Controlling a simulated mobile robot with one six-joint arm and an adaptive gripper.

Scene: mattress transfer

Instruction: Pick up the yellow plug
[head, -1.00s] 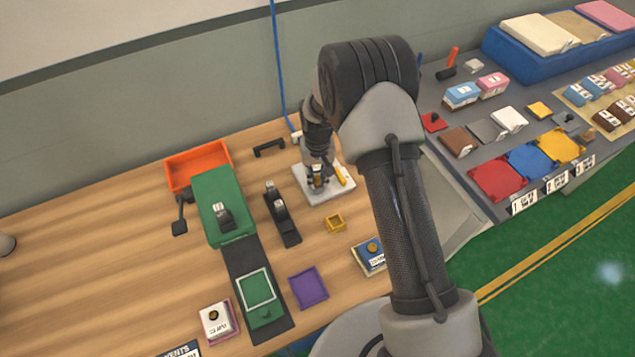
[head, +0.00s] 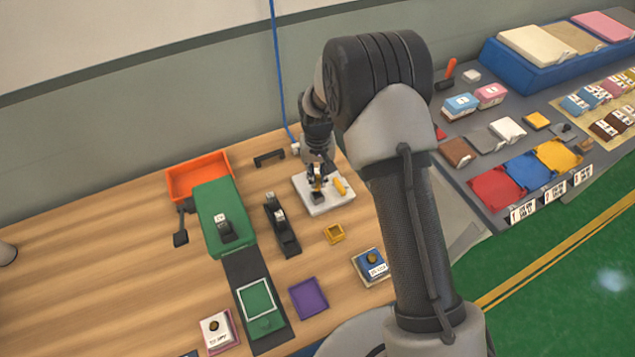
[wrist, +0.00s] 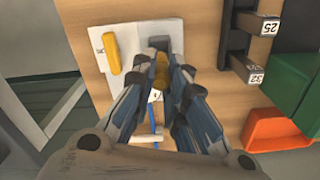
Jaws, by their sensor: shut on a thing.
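The yellow plug (wrist: 161,72) is between the fingertips of my gripper (wrist: 160,82) in the wrist view. The fingers close on it from both sides and hide part of it. In the head view the yellow plug (head: 317,182) shows small at the fingertips of my gripper (head: 317,177), just above a dark block (head: 318,198) on a white plate (head: 330,204). I cannot tell whether the plug touches the block. A second yellow piece, a rounded bar (head: 340,186), lies on the plate beside the gripper; it also shows in the wrist view (wrist: 111,53).
A black handle (head: 269,157) and a black device (head: 281,226) are left of the plate. A green machine (head: 222,210) and an orange bin (head: 198,175) stand farther left. Bare wood lies at far left.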

